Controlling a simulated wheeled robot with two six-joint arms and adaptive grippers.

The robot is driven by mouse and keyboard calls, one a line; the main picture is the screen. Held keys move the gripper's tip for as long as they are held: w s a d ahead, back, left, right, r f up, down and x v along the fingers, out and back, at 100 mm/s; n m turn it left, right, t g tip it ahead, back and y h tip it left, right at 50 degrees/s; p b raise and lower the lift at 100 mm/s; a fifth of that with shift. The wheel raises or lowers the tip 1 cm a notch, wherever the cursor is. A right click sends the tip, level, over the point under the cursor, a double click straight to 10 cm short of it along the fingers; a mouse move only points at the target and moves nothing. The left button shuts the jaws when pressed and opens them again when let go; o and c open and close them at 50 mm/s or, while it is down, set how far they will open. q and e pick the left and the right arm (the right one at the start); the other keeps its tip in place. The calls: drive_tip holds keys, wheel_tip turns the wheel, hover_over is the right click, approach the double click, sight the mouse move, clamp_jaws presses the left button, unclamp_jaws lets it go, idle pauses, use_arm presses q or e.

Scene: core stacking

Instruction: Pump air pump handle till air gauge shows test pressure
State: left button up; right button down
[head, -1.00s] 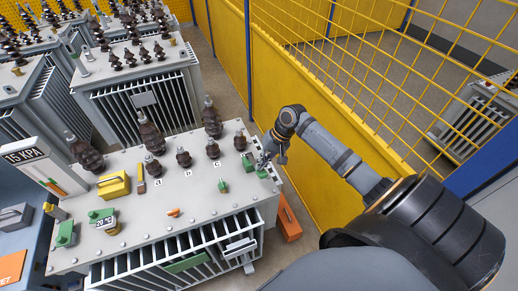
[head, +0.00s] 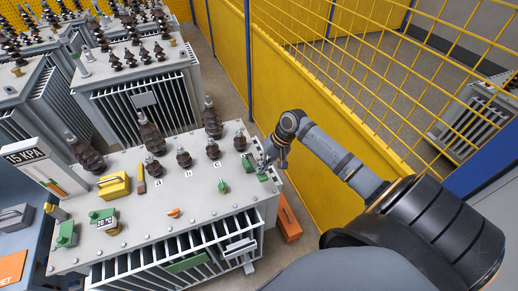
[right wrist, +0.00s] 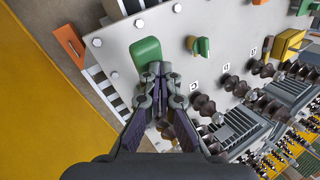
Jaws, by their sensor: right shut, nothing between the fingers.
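A white panel marked "15 KPA" (head: 24,156) stands at the left of the head view, with a green and orange strip below the label. A green block, likely the pump handle, (right wrist: 147,52) lies in front of my right gripper (right wrist: 157,72) in the right wrist view. My right gripper (head: 264,166) is shut and empty, pointing down at the right end of the grey transformer top (head: 135,215). Its tips are close to the green block; I cannot tell whether they touch. My left gripper is not in view.
Brown insulators (head: 150,135) stand along the back of the transformer top. A yellow box (head: 113,184), a green knob (head: 222,186) and a green "20 °C" unit (head: 102,218) sit on it. A yellow fence (head: 310,175) runs close on the right. An orange box (head: 288,218) stands on the floor.

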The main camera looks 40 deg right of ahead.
drive_tip(key=shift+s+a+f, duration=0.1)
drive_tip(key=shift+s+f, duration=0.35)
drive_tip(key=shift+f, duration=0.15)
idle(0.7)
idle(0.5)
drive_tip(key=shift+w+r+p, duration=0.4)
drive_tip(key=shift+r+p, duration=0.25)
drive_tip(key=shift+r, duration=0.05)
drive_tip(key=shift+w+d+r+p, duration=0.25)
drive_tip(key=shift+w+r+p, duration=0.45)
drive_tip(key=shift+w+r, duration=0.4)
drive_tip(key=shift+w+d+r+p, duration=0.25)
drive_tip(key=shift+w+r+p, duration=0.5)
drive_tip(key=shift+r, duration=0.55)
drive_tip(key=w+r, duration=0.1)
drive_tip(key=r, duration=0.1)
drive_tip(key=w+r, duration=0.2)
drive_tip(key=shift+d, duration=0.4)
drive_tip(key=shift+s, duration=0.1)
